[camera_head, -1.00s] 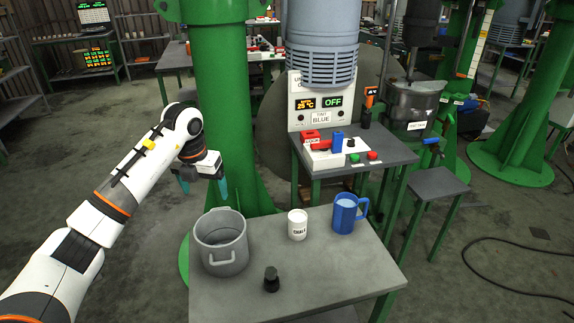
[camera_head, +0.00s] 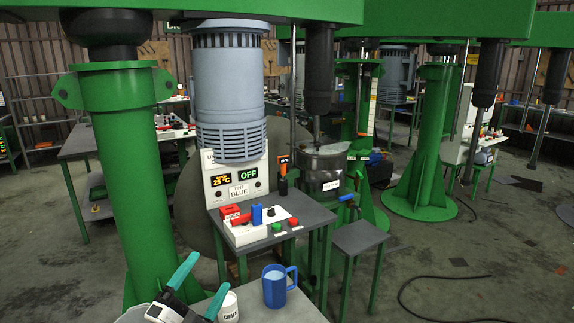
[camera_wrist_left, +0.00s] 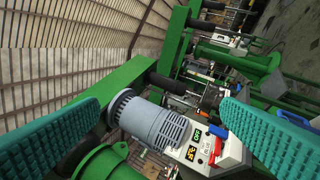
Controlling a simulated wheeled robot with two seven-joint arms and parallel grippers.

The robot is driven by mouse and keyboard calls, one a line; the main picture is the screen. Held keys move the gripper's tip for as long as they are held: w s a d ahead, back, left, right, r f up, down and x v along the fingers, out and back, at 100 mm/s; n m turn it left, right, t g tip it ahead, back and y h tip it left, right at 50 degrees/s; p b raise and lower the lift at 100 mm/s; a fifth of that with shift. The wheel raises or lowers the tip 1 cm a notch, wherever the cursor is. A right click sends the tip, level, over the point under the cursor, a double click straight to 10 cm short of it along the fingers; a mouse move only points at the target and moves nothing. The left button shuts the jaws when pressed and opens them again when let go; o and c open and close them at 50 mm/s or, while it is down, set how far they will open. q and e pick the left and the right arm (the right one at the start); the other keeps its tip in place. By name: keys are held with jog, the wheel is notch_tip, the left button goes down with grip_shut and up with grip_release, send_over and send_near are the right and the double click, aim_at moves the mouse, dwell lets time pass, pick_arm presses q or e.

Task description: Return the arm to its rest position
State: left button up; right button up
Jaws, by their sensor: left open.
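My left gripper (camera_head: 194,291) shows at the bottom left of the head view, above the front table, with its teal fingers apart and nothing between them. In the left wrist view its two teal fingers (camera_wrist_left: 140,122) are spread wide at either side, with the machine beyond them. My left arm is mostly out of the head view. My right gripper is in neither view.
A white chalk cup (camera_head: 229,307) and a blue mug (camera_head: 277,287) stand on the front table (camera_head: 290,308), close to the left gripper. The control panel (camera_head: 236,184) stands behind on a grey table, beside a green column (camera_head: 138,205). Dark cable lies on the floor at right.

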pick_arm(q)
jog(key=s+a+f+n+g+y, duration=0.3)
jog(key=s+a+f+n+y, duration=0.1)
jog(key=f+n+y, duration=0.3)
jog(key=s+a+f+n+g+y, duration=0.4)
jog(key=s+a+f+n+y, duration=0.1)
jog(key=f+n, duration=0.3)
jog(key=s+d+f+n+g+h, duration=0.1)
jog(key=s+d+f+g+h, duration=0.1)
jog(key=s+f+g, duration=0.6)
jog(key=s+d+f+n+g+h, duration=0.1)
jog(key=s+d+f+g, duration=0.15)
jog(key=s, duration=0.95)
notch_tip(320, 180, down, 25)
jog(key=s+a+f+g, duration=0.1)
jog(key=s+f, duration=0.7)
jog(key=s+a+f+g, duration=0.1)
jog(key=s+a+f, duration=0.1)
jog(key=s+f, duration=0.7)
jog(key=shift+a, duration=0.3)
jog(key=shift+s+f, duration=0.1)
